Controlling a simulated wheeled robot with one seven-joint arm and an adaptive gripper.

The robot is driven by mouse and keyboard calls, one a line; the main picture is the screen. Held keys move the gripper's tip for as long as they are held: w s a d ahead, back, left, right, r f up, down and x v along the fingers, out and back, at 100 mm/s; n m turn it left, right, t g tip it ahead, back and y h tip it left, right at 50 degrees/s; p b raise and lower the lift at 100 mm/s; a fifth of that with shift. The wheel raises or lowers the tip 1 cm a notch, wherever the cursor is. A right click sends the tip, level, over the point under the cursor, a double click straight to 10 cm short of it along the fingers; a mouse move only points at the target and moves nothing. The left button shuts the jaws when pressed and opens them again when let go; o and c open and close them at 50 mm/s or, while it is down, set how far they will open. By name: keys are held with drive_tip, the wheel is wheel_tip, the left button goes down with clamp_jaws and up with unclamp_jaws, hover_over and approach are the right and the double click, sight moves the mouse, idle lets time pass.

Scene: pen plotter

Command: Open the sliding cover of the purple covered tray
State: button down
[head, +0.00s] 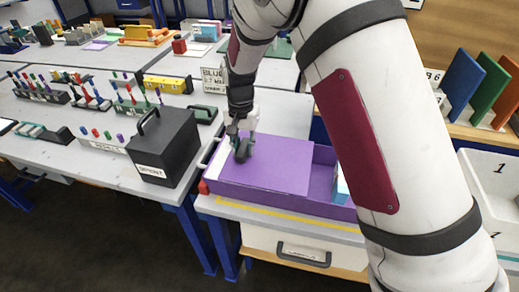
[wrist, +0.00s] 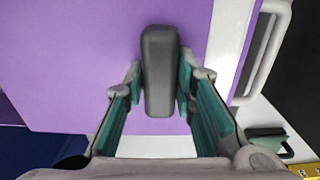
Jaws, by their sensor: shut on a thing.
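The purple covered tray (head: 262,194) sits on the table at the centre of the head view. Its purple sliding cover (head: 275,163) lies over the left and middle part. The right part of the tray is uncovered, and a light blue thing (head: 340,186) shows inside, partly hidden by my arm. My gripper (head: 240,150) is at the cover's left end. In the wrist view my gripper (wrist: 160,95) is shut on a dark grey handle (wrist: 159,65) that stands on the purple cover (wrist: 85,70). The fingers lie on both sides of the handle.
A black box with a handle (head: 166,148) stands just left of the tray. A white drawer (head: 300,247) is below the tray. Pegs and small blocks fill the tables to the left. My arm hides the area right of the tray.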

drive_tip(key=shift+w+a, duration=0.1)
drive_tip(key=shift+a, duration=0.4)
drive_tip(key=c, duration=1.3)
unclamp_jaws()
drive_tip(key=shift+d, duration=0.1)
wheel_tip(320, 180, up, 12)
drive_tip(key=shift+r, duration=0.1)
